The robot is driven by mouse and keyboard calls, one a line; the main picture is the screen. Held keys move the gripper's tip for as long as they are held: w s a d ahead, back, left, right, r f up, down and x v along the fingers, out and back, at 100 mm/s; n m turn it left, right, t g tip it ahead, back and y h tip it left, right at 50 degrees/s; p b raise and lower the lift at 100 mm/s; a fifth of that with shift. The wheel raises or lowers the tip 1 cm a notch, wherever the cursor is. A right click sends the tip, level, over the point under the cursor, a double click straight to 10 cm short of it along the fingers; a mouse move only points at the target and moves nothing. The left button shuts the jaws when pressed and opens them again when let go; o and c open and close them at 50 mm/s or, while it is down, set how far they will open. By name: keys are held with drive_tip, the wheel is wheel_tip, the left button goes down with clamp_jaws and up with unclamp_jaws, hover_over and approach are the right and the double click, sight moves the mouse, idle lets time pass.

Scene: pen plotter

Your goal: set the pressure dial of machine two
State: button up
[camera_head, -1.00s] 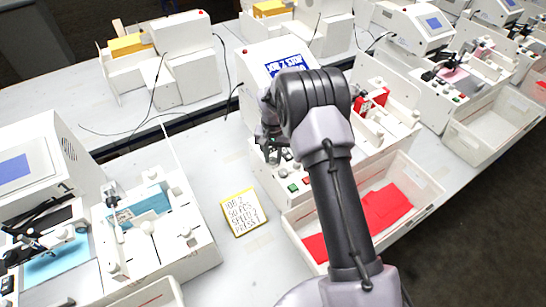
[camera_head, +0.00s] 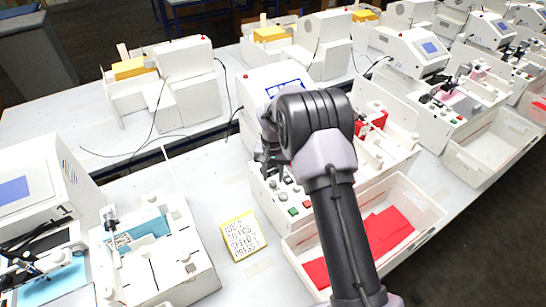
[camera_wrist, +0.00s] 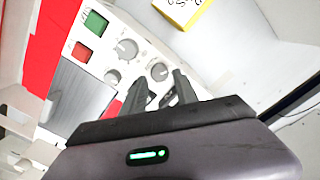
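Machine two is the white machine (camera_head: 248,92) in the middle of the head view, with a blue-and-white screen (camera_head: 284,88) partly hidden by my arm. Its control panel shows in the wrist view, with a green button (camera_wrist: 96,22), a red button (camera_wrist: 82,51) and several grey knobs. One knob (camera_wrist: 159,70) lies just beyond and between my fingertips; two others (camera_wrist: 127,48) (camera_wrist: 113,77) are to its left. I cannot read which is the pressure dial. My gripper (camera_wrist: 159,82) is open and empty, with its fingers apart above the panel. Contact is not visible.
A yellow-edged note (camera_head: 242,236), with handwriting including "SPEED" and "PRESS", lies left of the panel. A white bin (camera_head: 428,212) with red pieces stands in front of the machine. Machine one (camera_head: 30,185) stands left; other machines stand right and behind.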

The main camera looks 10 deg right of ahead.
sight(273, 182)
wheel_tip(273, 182, up, 15)
drive_tip(key=p, duration=0.1)
drive_tip(key=shift+p, duration=0.3)
drive_tip(key=shift+f, duration=0.15)
